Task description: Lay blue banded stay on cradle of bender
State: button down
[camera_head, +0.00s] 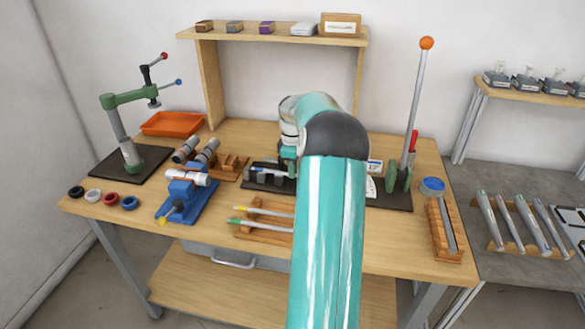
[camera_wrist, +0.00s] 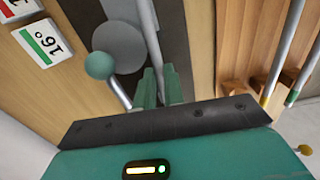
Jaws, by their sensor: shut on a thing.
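The blue banded stay (camera_head: 262,171) shows as a short grey length with a blue band at its left end, left of my arm in the head view. My gripper (camera_head: 288,158) is over it. In the wrist view my gripper (camera_wrist: 159,88) has its green fingers shut on a silver rod (camera_wrist: 151,35), which runs away over the bender's dark base. The bender has green brackets (camera_head: 397,180) and an upright lever with an orange knob (camera_head: 427,43). My arm hides its middle, cradle included, in the head view. I cannot tell whether the stay touches the cradle.
A wooden rack (camera_head: 265,222) with tipped rods lies just in front. A blue fixture (camera_head: 184,198), coloured rings and a green press (camera_head: 128,130) stand left. A wooden block (camera_head: 445,230) holds a grey rod at right. Angle cards (camera_wrist: 43,43) lie beside the bender.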

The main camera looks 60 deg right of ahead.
jog(key=c, duration=1.4)
grip_release()
notch_tip(320, 180, up, 14)
